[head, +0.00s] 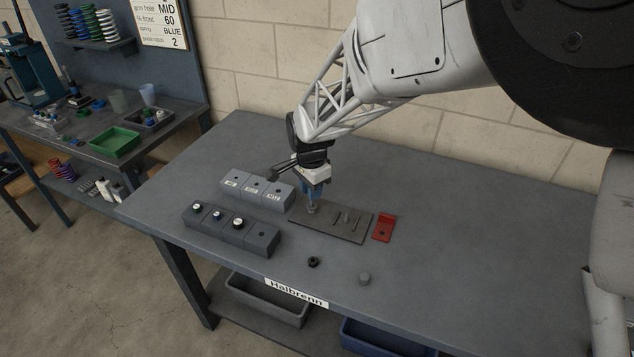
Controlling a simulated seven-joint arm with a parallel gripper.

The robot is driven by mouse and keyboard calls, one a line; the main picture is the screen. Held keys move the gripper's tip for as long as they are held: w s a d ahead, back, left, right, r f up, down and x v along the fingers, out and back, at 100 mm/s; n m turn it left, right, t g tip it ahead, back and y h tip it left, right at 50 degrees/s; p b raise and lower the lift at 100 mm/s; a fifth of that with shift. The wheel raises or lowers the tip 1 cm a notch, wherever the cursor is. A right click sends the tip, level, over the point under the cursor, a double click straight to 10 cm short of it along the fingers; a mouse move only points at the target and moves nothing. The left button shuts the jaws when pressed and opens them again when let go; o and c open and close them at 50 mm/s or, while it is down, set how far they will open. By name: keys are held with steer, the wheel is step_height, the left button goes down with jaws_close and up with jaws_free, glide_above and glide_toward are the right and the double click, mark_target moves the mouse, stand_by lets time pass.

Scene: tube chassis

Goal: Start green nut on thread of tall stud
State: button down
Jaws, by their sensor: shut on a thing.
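My gripper (312,207) points down over the left end of a dark flat plate (327,231). It is shut on a small part, mostly hidden between the fingers; I cannot tell its colour or shape. Several thin studs, some of them upright, show on the plate to the right of my gripper, including one stud (347,217) near the middle. A stud under my gripper, if there is one, is hidden. I cannot make out a green nut for certain. A small round piece with a greenish tint (197,207) sits on the leftmost dark block.
A row of dark blocks (262,241) bears small round pieces. Pale labelled blocks (252,189) stand behind it. A red bracket (384,228) lies right of the plate. A black ring (313,262) and a grey cylinder (365,279) are in front. The table's right side is clear.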

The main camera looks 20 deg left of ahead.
steer(key=shift+f, duration=1.4)
steer(key=c, duration=0.9)
jaws_free()
steer(key=shift+r, duration=3.9)
